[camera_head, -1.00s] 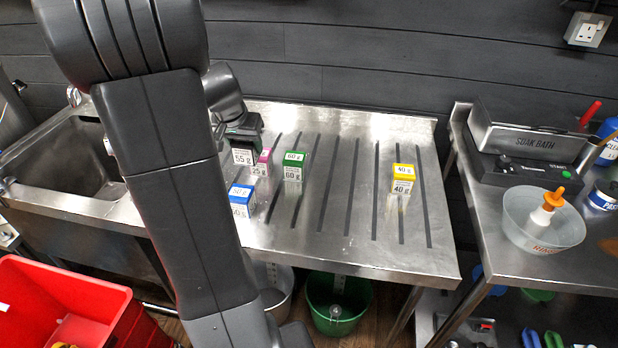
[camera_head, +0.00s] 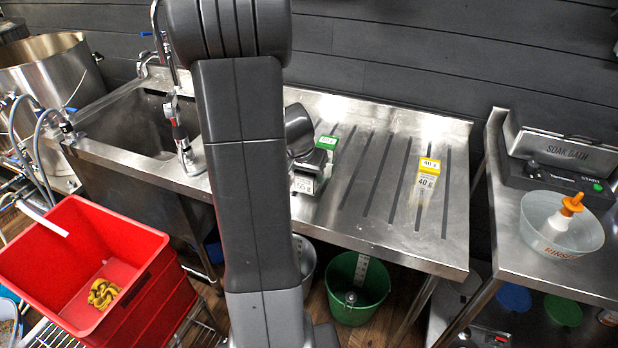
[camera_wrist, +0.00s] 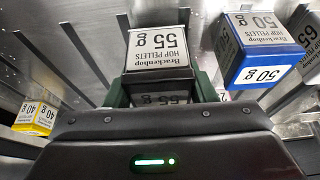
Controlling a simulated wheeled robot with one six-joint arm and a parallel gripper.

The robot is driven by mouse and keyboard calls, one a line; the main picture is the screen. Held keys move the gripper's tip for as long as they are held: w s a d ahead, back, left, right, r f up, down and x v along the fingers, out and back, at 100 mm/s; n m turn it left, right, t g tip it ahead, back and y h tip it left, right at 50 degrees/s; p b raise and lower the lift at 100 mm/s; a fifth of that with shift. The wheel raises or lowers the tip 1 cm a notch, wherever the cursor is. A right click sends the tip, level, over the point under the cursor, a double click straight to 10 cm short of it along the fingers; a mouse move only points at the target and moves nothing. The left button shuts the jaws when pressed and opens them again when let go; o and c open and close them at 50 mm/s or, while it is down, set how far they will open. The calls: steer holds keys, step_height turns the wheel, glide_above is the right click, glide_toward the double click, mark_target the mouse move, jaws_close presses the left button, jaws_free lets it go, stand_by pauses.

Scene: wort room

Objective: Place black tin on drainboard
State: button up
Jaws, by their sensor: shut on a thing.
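The black tin (camera_head: 304,185), with a white "55 g" label, is between the fingers of my gripper (camera_head: 309,165). In the wrist view the tin (camera_wrist: 158,48) shows its label, and my gripper's green-edged fingers (camera_wrist: 160,92) are shut on its sides. The tin is over the grooved steel drainboard (camera_head: 385,222), near its front left; I cannot tell whether its base touches the board. The green tin (camera_head: 326,142) stands just behind it. The yellow tin (camera_head: 428,172) stands farther right. The blue-edged "50 g" tin (camera_wrist: 258,50) shows in the wrist view; my arm hides it in the head view.
The sink (camera_head: 135,130) lies left of the drainboard, with a tap and spray. A red crate (camera_head: 95,225) stands at front left. A green bucket (camera_head: 375,300) is under the board. Right, a separate table holds a bowl (camera_head: 540,240) and the soak bath (camera_head: 560,155). The board's right part has free room.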

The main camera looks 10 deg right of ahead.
steer(key=shift+f, duration=0.8)
steer(key=shift+f, duration=0.2)
steer(key=o, duration=1)
steer(key=shift+r, duration=0.15)
steer(key=shift+r, duration=0.25)
steer(key=v, duration=1.1)
steer(key=shift+s+a+r+p, duration=0.1)
steer(key=shift+r+p, duration=0.2)
steer(key=shift+p, duration=0.1)
